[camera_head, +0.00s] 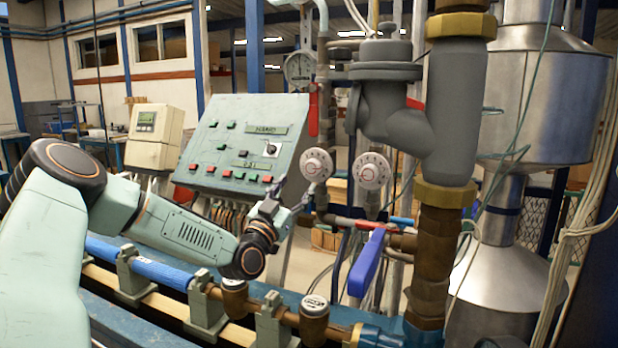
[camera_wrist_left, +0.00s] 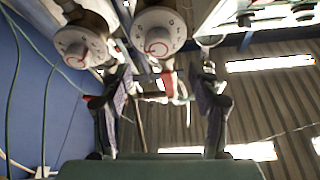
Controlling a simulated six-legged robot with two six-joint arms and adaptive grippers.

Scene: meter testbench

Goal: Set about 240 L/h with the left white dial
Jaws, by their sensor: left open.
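The left white dial (camera_head: 317,164) is a round white knob on the pipework, right of the control panel. In the left wrist view, which looks upside down, the left white dial (camera_wrist_left: 158,32) is at the top, framed between my fingers. The right white dial (camera_head: 371,171) sits close beside it, and also shows in the wrist view (camera_wrist_left: 80,45). My left gripper (camera_head: 291,196) is below and left of the left dial. Its two fingers (camera_wrist_left: 160,80) are apart with nothing between them, and appear short of the dial. The dial markings are too small to read. My right gripper is out of view.
A green control panel (camera_head: 237,133) with several buttons stands left of the dials. A grey valve body (camera_head: 455,100) and brass-fitted pipes are at the right. A blue lever (camera_head: 367,263) hangs below the dials. A gauge (camera_head: 299,68) is above.

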